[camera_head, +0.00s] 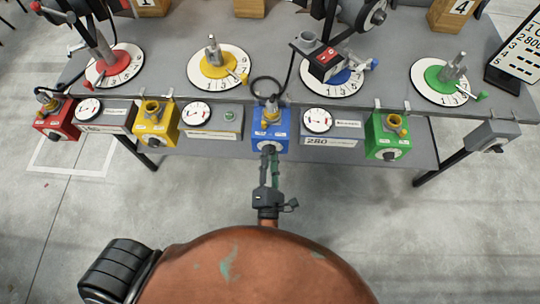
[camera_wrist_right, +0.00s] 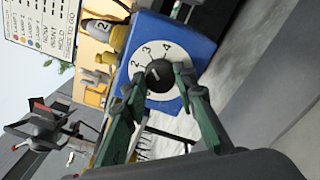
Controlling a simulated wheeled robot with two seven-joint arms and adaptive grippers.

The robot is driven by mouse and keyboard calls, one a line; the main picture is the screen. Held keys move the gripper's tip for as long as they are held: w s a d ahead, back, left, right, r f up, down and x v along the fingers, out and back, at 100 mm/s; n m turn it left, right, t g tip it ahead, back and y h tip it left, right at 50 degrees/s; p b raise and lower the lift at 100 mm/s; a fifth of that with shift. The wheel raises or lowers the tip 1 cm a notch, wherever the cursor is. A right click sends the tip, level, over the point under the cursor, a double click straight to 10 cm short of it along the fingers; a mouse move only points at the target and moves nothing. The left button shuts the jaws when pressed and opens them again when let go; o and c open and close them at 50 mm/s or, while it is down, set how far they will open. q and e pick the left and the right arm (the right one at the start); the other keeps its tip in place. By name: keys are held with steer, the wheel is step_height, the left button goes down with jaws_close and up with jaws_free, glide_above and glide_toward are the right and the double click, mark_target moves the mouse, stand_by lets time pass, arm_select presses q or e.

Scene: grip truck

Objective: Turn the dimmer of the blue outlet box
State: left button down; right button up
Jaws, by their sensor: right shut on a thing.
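The blue outlet box (camera_head: 271,128) hangs at the table's front edge, in the middle of the head view. Its dark round dimmer knob (camera_wrist_right: 160,76) sits on a white dial (camera_wrist_right: 163,52) with numbers in the right wrist view, where the blue box (camera_wrist_right: 200,42) looks tilted. My right gripper (camera_head: 268,152) reaches up to the box front from below. In the right wrist view its green fingers (camera_wrist_right: 158,82) are shut on the knob, one on each side. Part of the knob and the dial's lower part are hidden by the fingers. My left gripper is not in view.
Red (camera_head: 54,121), yellow (camera_head: 157,124) and green (camera_head: 388,137) boxes hang along the same edge, with round gauges between them. Numbered discs with fixtures stand on the grey tabletop (camera_head: 178,88). A cable loops above the blue box. The floor in front is clear.

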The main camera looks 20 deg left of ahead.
steer(key=shift+f, duration=0.1)
steer(key=o, duration=1.2)
steer(key=shift+c, duration=0.2)
steer(key=v, duration=0.7)
steer(key=shift+s, duration=0.25)
steer(key=shift+d, duration=0.15)
